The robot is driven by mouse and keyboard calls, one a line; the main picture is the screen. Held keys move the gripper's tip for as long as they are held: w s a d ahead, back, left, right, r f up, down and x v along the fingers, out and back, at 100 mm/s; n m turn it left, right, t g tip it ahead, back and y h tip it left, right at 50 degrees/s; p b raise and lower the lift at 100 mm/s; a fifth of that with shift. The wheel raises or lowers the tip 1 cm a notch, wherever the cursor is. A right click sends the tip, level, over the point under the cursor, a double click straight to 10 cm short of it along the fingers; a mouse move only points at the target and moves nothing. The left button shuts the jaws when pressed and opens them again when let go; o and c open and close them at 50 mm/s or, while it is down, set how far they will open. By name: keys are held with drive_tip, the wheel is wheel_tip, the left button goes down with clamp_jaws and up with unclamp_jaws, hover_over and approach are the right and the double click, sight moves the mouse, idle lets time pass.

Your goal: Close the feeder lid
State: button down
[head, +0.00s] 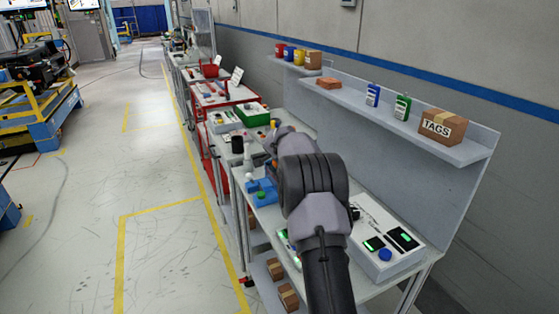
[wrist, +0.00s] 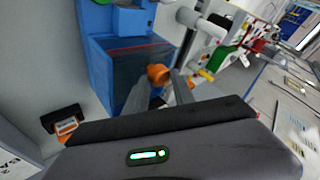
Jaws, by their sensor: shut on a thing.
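The feeder is a blue box (wrist: 97,62) in the wrist view, on the left of my fingers. A dark see-through panel (wrist: 125,66) with a thin red line along one edge covers its front; it looks like the lid, but I cannot tell how far open it stands. An orange knob (wrist: 157,73) sits at the panel's edge. My gripper (wrist: 163,80) is shut on the orange knob, with one finger on each side of it. In the head view a blue unit (head: 262,191) stands at the bench's left edge; my arm hides my fingertips there.
A white box with green displays (head: 385,240) stands on the near bench. A green-edged tray (head: 251,114) and red cart (head: 215,92) lie beyond. The floor at left (head: 150,170) is clear.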

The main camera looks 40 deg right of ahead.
drive_tip(key=shift+a+f, duration=0.6)
drive_tip(key=shift+f, duration=0.3)
drive_tip(key=c, duration=1.1)
unclamp_jaws()
drive_tip(key=shift+a, duration=0.1)
drive_tip(key=p+v, duration=0.1)
drive_tip(key=v, duration=0.5)
drive_tip(key=d+r+p+v, duration=0.1)
drive_tip(key=v, duration=0.5)
drive_tip(key=p+v, duration=0.1)
drive_tip(key=v, duration=0.5)
drive_tip(key=shift+w+d+r, duration=0.15)
drive_tip(key=shift+w+r, duration=0.1)
drive_tip(key=shift+r, duration=0.05)
